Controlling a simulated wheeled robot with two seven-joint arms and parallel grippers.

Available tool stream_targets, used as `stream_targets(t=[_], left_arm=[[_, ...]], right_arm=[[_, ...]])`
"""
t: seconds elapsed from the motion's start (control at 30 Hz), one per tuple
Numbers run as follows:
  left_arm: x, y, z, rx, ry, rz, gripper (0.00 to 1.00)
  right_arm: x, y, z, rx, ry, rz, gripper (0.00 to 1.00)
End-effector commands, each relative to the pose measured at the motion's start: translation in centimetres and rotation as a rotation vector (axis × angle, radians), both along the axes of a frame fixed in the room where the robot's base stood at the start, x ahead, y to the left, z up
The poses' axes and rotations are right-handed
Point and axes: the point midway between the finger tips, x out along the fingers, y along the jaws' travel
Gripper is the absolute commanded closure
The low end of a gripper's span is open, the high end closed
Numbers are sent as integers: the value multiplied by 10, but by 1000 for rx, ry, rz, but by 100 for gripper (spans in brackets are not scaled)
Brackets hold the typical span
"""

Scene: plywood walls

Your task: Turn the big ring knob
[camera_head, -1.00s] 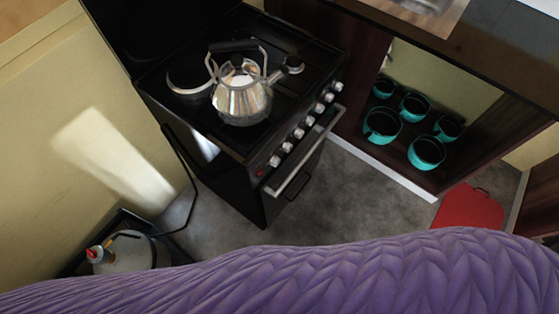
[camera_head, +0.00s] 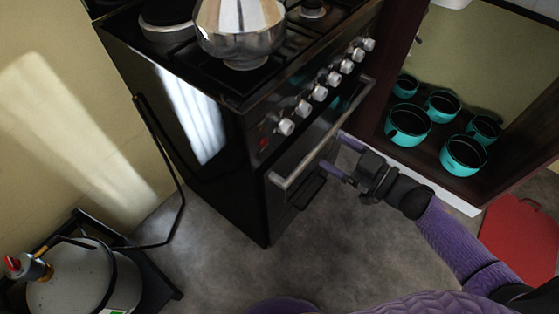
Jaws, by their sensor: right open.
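The black stove (camera_head: 222,165) stands in the middle. A row of several silver knobs (camera_head: 320,93) runs along its front edge, above a silver oven door handle (camera_head: 320,135). I cannot tell which knob is the big ring knob. A red light shows near the nearest knob. My right gripper (camera_head: 338,154) is open and empty. In the picture it lies below the knobs, its fingers pointing at the oven front close to the door handle. I cannot tell whether it touches the handle. My left gripper is not in view.
A shiny kettle (camera_head: 240,32) stands on the stove top, cut off by the frame. Several teal pots (camera_head: 409,124) sit in the open cupboard at right. A gas cylinder (camera_head: 80,285) stands at lower left, and a red object (camera_head: 520,235) lies at right. Grey floor is clear before the stove.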

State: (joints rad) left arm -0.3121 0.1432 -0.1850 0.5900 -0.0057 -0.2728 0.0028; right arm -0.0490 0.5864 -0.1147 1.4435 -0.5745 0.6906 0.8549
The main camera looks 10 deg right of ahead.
Motion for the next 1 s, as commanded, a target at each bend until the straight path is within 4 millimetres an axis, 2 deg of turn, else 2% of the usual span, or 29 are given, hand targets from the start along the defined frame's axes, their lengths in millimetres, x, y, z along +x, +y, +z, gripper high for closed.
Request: stream_targets(t=[0.03, 0.17, 0.4, 0.5, 0.67, 0.93, 1.0], left_arm=[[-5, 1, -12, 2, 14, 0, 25], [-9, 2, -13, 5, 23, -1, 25], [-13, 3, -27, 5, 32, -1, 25], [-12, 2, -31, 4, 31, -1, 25], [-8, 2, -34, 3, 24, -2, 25], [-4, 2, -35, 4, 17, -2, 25], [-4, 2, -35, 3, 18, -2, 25]], right_arm=[[0, 3, -7, 1, -12, 34, 17], [8, 13, 2, 6, -29, 62, 17], [52, 50, 3, 8, -29, 58, 17], [64, 61, 3, 8, -28, 58, 17], [74, 69, 4, 7, -25, 57, 17], [76, 70, 5, 7, -25, 56, 17], [75, 70, 5, 7, -25, 56, 32]])
